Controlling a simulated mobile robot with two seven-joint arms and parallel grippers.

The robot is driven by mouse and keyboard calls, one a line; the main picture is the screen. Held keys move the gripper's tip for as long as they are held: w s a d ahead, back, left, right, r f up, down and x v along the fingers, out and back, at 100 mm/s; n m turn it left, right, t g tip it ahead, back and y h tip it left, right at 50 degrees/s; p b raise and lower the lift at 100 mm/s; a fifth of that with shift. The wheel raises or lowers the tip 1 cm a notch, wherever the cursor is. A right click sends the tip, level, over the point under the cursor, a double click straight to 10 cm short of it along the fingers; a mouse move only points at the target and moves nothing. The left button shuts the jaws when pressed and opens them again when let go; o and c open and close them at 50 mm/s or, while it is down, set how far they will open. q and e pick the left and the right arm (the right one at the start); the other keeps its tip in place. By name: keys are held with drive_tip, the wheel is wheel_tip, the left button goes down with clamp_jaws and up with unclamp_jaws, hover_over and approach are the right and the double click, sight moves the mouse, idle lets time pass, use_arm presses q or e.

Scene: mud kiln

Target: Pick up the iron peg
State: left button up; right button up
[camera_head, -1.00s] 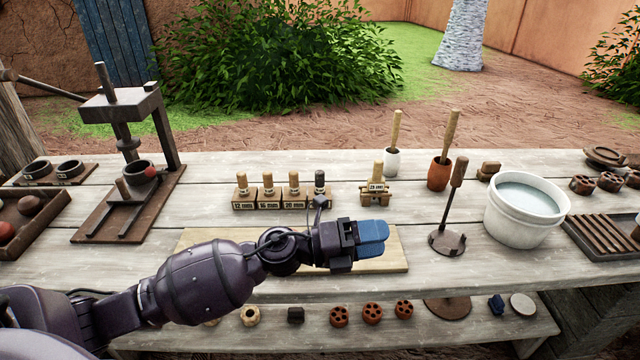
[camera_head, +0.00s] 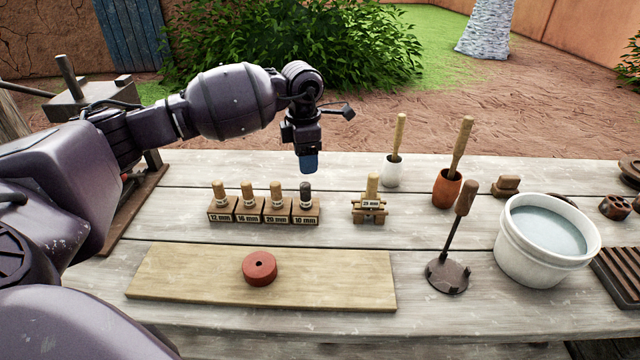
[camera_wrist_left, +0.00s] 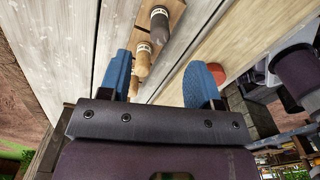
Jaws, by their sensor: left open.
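The dark iron peg (camera_head: 305,192) stands upright in the block labelled 10 mm, at the right end of a row of pegs. In the left wrist view the dark peg (camera_wrist_left: 159,22) shows at the top, beyond the fingertips. My left gripper (camera_head: 308,165) points down just above and behind the dark peg, open and apart from it. In the wrist view its blue fingers (camera_wrist_left: 160,80) are spread, with a wooden peg (camera_wrist_left: 142,62) showing between them. My right gripper is in neither view.
Wooden pegs (camera_head: 248,194) stand close left of the dark one. A 25 mm peg stand (camera_head: 369,209) is to the right. A red holed disc (camera_head: 259,268) lies on a pale board (camera_head: 340,280) in front. A white bucket (camera_head: 545,262) and an upright tool (camera_head: 448,270) stand right.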

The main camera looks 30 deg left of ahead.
sight(305, 184)
use_arm(q)
drive_tip(key=shift+w+a+r, duration=0.1)
drive_tip(key=shift+a+r, duration=0.05)
drive_tip(key=shift+a, duration=0.1)
drive_tip(key=f, duration=0.5)
drive_tip(key=shift+s+b, duration=0.25)
drive_tip(key=shift+b, duration=0.05)
drive_tip(key=shift+d+f, duration=0.1)
drive_tip(key=shift+f, duration=0.6)
wheel_tip(305, 184, down, 4)
drive_tip(key=shift+f+b, duration=0.1)
drive_tip(key=shift+b, duration=0.2)
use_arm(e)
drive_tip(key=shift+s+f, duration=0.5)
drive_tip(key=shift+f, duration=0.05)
